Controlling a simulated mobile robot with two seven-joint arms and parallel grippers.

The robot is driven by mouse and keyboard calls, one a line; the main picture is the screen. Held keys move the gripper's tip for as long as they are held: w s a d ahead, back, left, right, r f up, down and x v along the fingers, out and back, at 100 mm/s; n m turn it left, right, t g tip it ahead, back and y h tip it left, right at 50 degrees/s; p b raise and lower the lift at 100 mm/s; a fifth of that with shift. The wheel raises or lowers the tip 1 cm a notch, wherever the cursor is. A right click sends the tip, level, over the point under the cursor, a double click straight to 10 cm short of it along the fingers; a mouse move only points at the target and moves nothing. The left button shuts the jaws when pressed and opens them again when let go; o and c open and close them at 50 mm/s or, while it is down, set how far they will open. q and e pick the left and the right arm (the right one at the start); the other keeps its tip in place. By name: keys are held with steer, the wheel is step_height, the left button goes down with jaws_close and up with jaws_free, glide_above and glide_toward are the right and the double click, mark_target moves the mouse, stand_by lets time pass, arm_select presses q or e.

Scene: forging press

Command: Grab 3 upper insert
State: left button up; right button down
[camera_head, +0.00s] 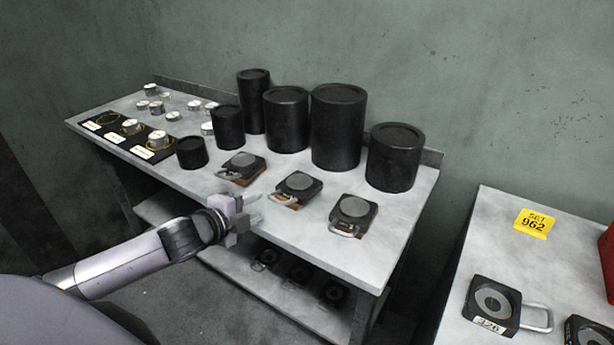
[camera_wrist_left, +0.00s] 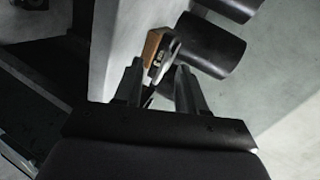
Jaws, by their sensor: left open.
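Three dark square inserts with round grey tops and metal handles lie in a row on the grey table: a left one (camera_head: 242,164), a middle one (camera_head: 298,184) and a right one (camera_head: 353,208). Brown pieces show under their edges. My left gripper (camera_head: 257,207) is open and empty at the table's front edge, close to the left and middle inserts and apart from both. In the left wrist view, one insert with a brown block (camera_wrist_left: 154,45) shows beyond and between the open fingers (camera_wrist_left: 157,85). I cannot tell which insert it is. My right gripper is not in view.
Several black cylinders (camera_head: 337,125) stand behind the inserts. Small metal discs and a black labelled tray (camera_head: 118,138) are at the left. Dark inserts (camera_head: 299,273) lie on the lower shelf. A right table holds ring-topped inserts (camera_head: 477,296) and a yellow sign (camera_head: 535,223).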

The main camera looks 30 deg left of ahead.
mark_target(270, 195)
arm_select(q)
steer(key=shift+w+a, duration=0.1)
steer(key=shift+w, duration=1.05)
steer(key=p+x, duration=0.1)
steer(key=x, duration=0.2)
steer(key=shift+w, duration=0.4)
steer(key=shift+w+f, duration=0.2)
steer(key=shift+w, duration=0.4)
jaws_close()
steer(key=shift+r, duration=0.1)
